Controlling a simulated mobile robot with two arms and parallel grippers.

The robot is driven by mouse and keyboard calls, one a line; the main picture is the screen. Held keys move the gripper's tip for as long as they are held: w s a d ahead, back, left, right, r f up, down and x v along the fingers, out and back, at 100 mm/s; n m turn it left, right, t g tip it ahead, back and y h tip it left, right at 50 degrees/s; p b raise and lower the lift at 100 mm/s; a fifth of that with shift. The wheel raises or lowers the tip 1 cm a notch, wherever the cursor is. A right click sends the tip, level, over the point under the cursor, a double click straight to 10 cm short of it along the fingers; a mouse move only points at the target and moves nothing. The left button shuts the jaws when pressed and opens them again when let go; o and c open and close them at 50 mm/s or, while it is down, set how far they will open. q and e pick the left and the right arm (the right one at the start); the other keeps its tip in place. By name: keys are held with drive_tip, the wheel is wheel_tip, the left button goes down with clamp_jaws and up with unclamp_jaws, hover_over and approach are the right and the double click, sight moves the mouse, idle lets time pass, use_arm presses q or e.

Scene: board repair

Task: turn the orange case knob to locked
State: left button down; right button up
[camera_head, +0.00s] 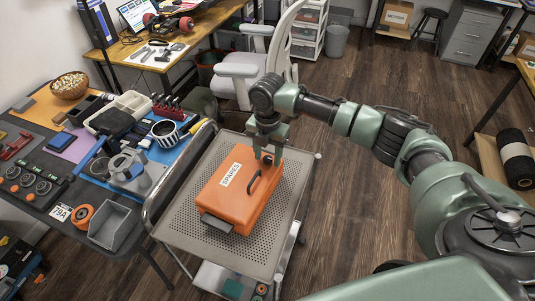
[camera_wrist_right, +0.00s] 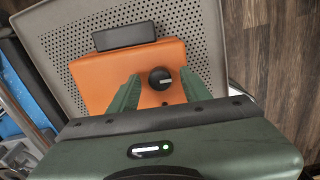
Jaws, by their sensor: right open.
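The orange case (camera_head: 226,197) lies on the perforated cart top, with a white label reading SPARES and a black handle (camera_head: 262,181) on its lid. Its round black knob (camera_wrist_right: 160,78) shows in the right wrist view with a short pale mark across it. My right gripper (camera_wrist_right: 158,88) is open, its two green fingers on either side of the knob with gaps to both; I cannot tell whether the fingertips reach knob height. In the head view my right gripper (camera_head: 268,154) is over the case's far end, mostly hiding the knob. My left gripper is not in view.
A dark grey block (camera_head: 216,222) sits at the case's near end. The perforated cart top (camera_head: 186,212) is otherwise bare, with a rail along its left side. A crowded workbench (camera_head: 68,215) stands to the left, and an office chair (camera_head: 240,70) behind.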

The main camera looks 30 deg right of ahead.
drive_tip(key=c, duration=0.8)
clamp_jaws()
drive_tip(key=shift+r, duration=0.1)
drive_tip(key=shift+r+m+p, duration=0.15)
drive_tip(key=shift+m+p, duration=0.55)
drive_tip(key=shift+p, duration=0.45)
drive_tip(key=m+p, duration=0.4)
drive_tip(key=shift+a+p, duration=0.1)
drive_tip(key=shift+p, duration=0.3)
drive_tip(key=m+p, duration=0.2)
drive_tip(key=m, duration=0.1)
drive_tip(key=m+p, duration=0.3)
drive_tip(key=m, duration=0.1)
drive_tip(key=shift+m, duration=0.3)
use_arm(q)
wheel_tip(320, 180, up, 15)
drive_tip(key=p, duration=0.3)
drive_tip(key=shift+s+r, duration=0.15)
use_arm(e)
drive_tip(key=shift+f+m, duration=0.2)
drive_tip(key=shift+m, duration=2.3)
